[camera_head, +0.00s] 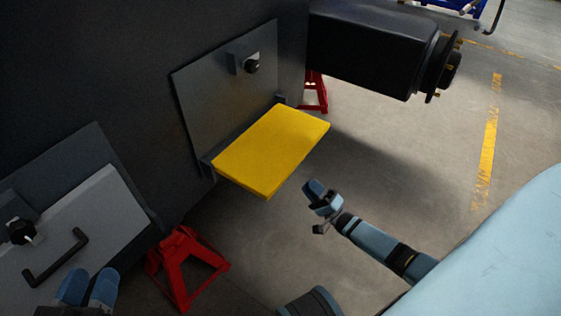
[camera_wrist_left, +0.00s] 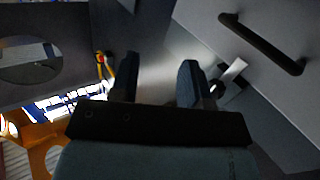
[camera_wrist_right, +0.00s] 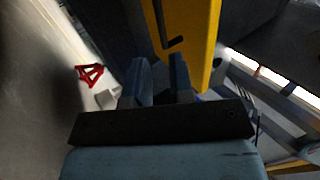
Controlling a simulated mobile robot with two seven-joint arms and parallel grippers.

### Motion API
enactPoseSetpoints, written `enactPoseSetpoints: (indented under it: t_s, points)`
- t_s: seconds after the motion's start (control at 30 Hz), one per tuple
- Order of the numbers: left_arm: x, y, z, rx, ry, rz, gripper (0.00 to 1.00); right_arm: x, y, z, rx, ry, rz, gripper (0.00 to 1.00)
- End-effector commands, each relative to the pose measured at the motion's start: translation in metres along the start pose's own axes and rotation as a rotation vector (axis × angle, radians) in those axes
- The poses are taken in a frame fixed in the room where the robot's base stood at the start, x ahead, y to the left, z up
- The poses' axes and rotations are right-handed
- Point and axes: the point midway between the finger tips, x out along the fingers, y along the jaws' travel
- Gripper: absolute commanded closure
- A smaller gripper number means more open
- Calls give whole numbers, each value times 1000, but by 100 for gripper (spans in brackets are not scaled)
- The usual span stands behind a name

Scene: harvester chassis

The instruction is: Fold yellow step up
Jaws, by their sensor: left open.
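The yellow step (camera_head: 270,150) sticks out roughly level from the foot of a dark back plate (camera_head: 225,95) on the chassis. A black knob (camera_head: 252,66) sits on a bracket high on that plate. My right gripper (camera_head: 318,196) is off the step's front right side, apart from it, with a narrow gap between its fingers and nothing held. The right wrist view shows the step (camera_wrist_right: 200,40) just beyond the fingers (camera_wrist_right: 161,75). My left gripper (camera_head: 88,285) is open and empty at lower left, near a grey panel (camera_head: 90,215) with a black handle (camera_head: 55,258).
A red stand (camera_head: 185,262) is on the floor below the chassis, between the panel and the step. Another red stand (camera_head: 314,92) is behind the step. A black axle housing (camera_head: 375,45) juts out at upper right. The floor right of the step is clear.

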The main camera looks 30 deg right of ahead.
Motion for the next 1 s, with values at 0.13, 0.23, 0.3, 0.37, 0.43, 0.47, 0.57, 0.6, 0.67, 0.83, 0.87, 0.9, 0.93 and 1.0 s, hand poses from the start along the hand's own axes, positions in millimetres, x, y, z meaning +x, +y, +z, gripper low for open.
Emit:
enactPoseSetpoints:
  t_s: [0.13,0.23,0.3,0.37,0.43,0.47,0.57,0.6,0.67,0.83,0.87,0.9,0.93,1.0]
  points:
    - [2,-3,1,29,17,-1,57,32,1,0,-1,0,-6,78]
    - [3,-5,1,54,30,-2,57,54,1,1,-2,-1,-5,78]
    - [3,-7,1,72,38,-4,57,68,1,0,-2,-1,-6,78]
    - [4,-8,1,88,46,-4,57,80,1,1,-1,-1,-5,78]
    - [5,-9,0,104,56,-5,57,92,1,1,-2,0,-4,78]
    - [5,-10,0,110,60,-5,57,96,1,0,-2,0,-4,78]
    - [6,-11,-2,128,72,-6,57,108,1,0,-2,0,-2,78]
    - [6,-11,-2,133,75,-7,57,111,1,0,-2,0,-1,78]
    - [6,-12,-2,138,78,-9,57,115,0,0,-2,0,-1,78]
    - [6,-12,-3,145,81,-9,57,119,0,0,-2,0,-1,78]
    - [6,-12,-3,145,81,-8,57,119,0,0,-2,0,-1,78]
    - [6,-12,-3,146,81,-8,57,119,0,0,-2,0,-1,78]
    - [6,-12,-3,146,81,-8,57,119,0,0,-2,0,0,78]
    - [6,-12,-4,147,81,-8,57,119,0,0,-2,0,0,78]
